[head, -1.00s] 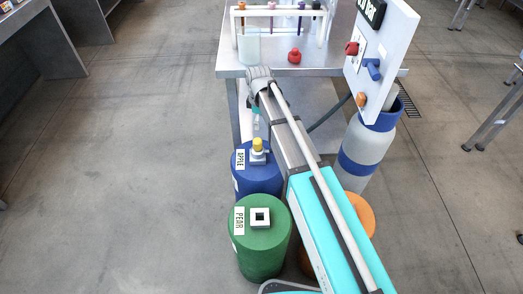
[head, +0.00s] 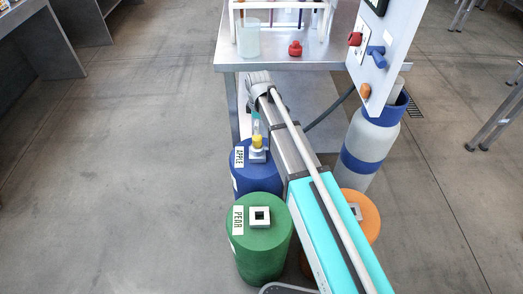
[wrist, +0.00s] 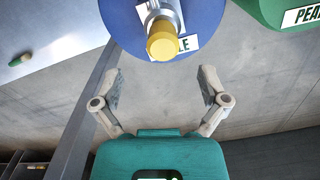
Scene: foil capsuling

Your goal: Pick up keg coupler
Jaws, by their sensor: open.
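The keg coupler (head: 257,147), a grey metal fitting with a yellow top, stands upright on the blue keg (head: 255,179) labelled APPLE. It also shows in the wrist view (wrist: 163,42) at the top middle, yellow end toward the camera. My gripper (wrist: 161,87) is open and empty, its two fingers spread to either side below the coupler in that picture. It does not touch the coupler there.
A green keg (head: 263,252) labelled PEAR stands in front. An orange keg (head: 361,218) is partly behind my arm. A grey and blue cylinder (head: 368,145) stands at right under a white panel (head: 398,50). A metal table (head: 285,58) is behind. Floor at left is clear.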

